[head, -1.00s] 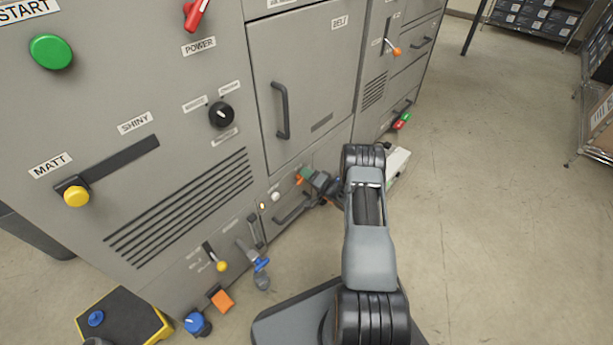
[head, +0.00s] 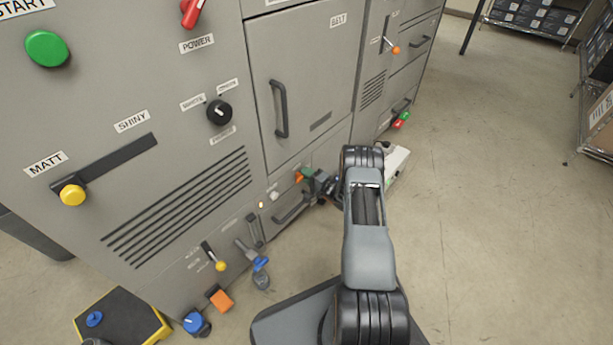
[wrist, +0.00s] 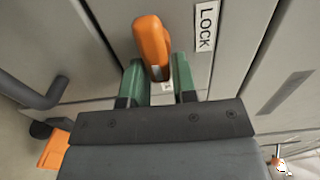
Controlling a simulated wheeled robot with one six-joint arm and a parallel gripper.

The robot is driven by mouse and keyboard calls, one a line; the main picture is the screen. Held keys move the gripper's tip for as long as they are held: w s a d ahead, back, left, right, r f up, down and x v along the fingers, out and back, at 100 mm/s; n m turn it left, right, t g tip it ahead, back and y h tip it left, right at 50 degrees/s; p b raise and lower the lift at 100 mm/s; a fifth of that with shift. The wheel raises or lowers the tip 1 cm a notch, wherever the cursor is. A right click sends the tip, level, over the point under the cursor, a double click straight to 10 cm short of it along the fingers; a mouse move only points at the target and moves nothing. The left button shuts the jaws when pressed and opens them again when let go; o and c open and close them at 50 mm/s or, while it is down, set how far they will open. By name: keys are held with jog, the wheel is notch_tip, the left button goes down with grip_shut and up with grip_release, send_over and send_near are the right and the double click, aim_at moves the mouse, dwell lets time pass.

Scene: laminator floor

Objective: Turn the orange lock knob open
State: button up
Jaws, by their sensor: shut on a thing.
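The orange lock knob (wrist: 152,46) sits on the grey machine panel, left of a white label reading LOCK (wrist: 205,27). In the wrist view it is long and slightly tilted, its top leaning a little left. My gripper (wrist: 158,78) has its two green fingers on either side of the knob's lower end, shut on it. In the head view my gripper (head: 306,175) is low on the machine front, and only a small bit of the orange knob (head: 298,177) shows beside the fingers.
A dark drawer handle (head: 291,209) is just below my gripper. The BELT door with its handle (head: 280,108) is above. A yellow-topped lever (head: 221,266) and a blue valve (head: 260,264) are lower left. Open floor (head: 490,220) lies to the right.

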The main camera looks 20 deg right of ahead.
jog(key=shift+a, duration=0.1)
jog(key=o, duration=0.9)
jog(key=shift+s, duration=0.1)
jog(key=p+v, duration=0.4)
jog(key=v, duration=0.9)
jog(key=shift+s+d, duration=0.25)
jog(key=shift+s, duration=0.1)
jog(key=shift+w, duration=0.1)
